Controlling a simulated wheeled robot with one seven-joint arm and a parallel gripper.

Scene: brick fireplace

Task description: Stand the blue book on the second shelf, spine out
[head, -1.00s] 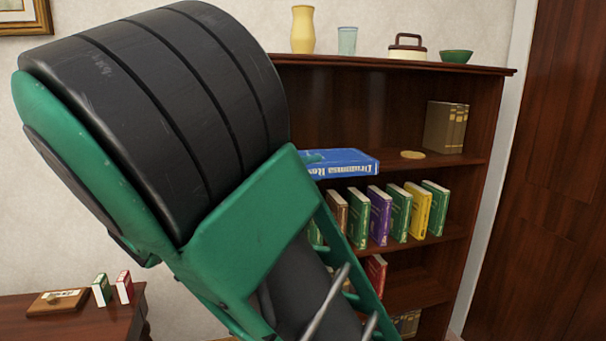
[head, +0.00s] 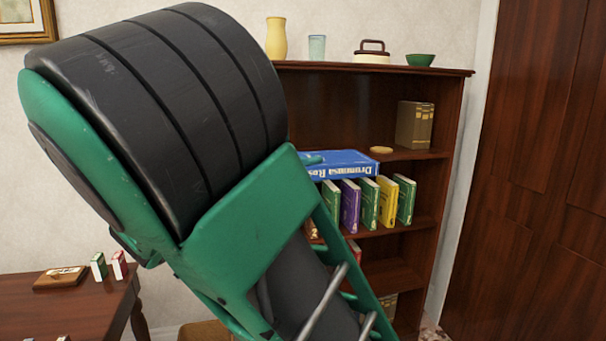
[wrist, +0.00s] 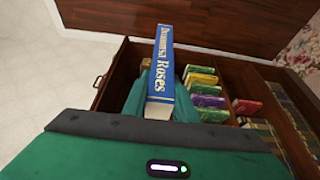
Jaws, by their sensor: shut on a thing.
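The blue book (head: 340,163) shows in the head view in front of the bookcase (head: 450,110), lying flat with its lettered spine towards the camera and the lettering upside down. It also shows in the wrist view (wrist: 161,62). My gripper (wrist: 160,98) is shut on it, with teal fingers either side. In the head view my arm hides most of the gripper and the bookcase's left part. The shelf with coloured books (head: 385,230) is just below the held book. I cannot tell the gap between book and bookcase.
Several upright books, including a purple one (head: 350,205) and a yellow one (head: 387,202), fill part of that shelf; bare board shows at its right end. Above are brown books (head: 414,125) and a round yellowish disc (head: 381,150). A side table (head: 90,305) stands left.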

